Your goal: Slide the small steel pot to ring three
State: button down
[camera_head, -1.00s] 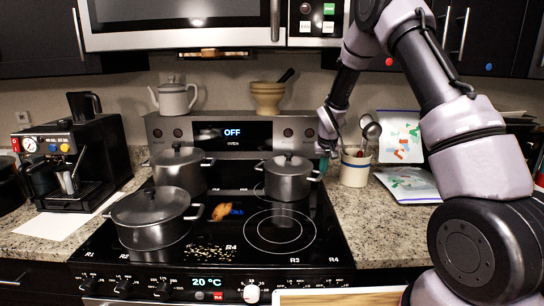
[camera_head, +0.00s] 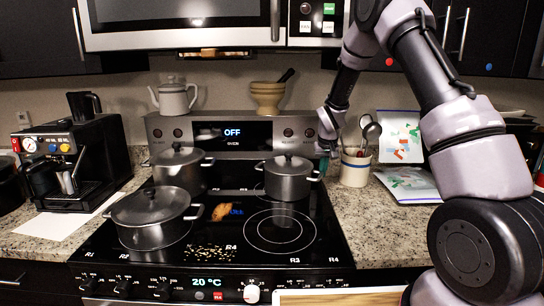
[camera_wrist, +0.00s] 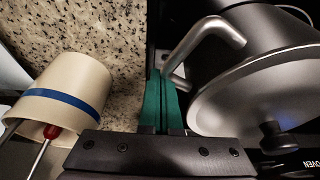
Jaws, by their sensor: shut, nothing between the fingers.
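The small steel pot (camera_head: 288,182), lidded, stands upright at the back right of the black glass cooktop (camera_head: 338,240). My gripper (camera_head: 322,168) is at the pot's right side, fingers pointing down by its right handle. In the wrist view the teal fingers (camera_wrist: 164,85) are shut together with nothing between them. The pot's handle (camera_wrist: 215,38) is right beside the fingertips; I cannot tell whether they touch. The pot's lid (camera_wrist: 265,95) shows at right.
A larger pot (camera_head: 150,222) stands front left and a tall pot (camera_head: 180,170) back left. A utensil crock (camera_head: 356,168) stands on the counter close right of my gripper.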

aim_at(307, 164)
jog(key=shift+r, duration=0.15)
jog(key=shift+w+a, duration=0.15)
jog(key=shift+a, duration=1.35)
jog(key=shift+w+a, duration=0.1)
jog(key=shift+a, duration=1.35)
jog(key=shift+s+d, duration=0.2)
jog(key=shift+d, duration=2.35)
jog(key=shift+r, duration=0.1)
notch_tip(307, 164, up, 10)
jog(key=shift+s, duration=0.1)
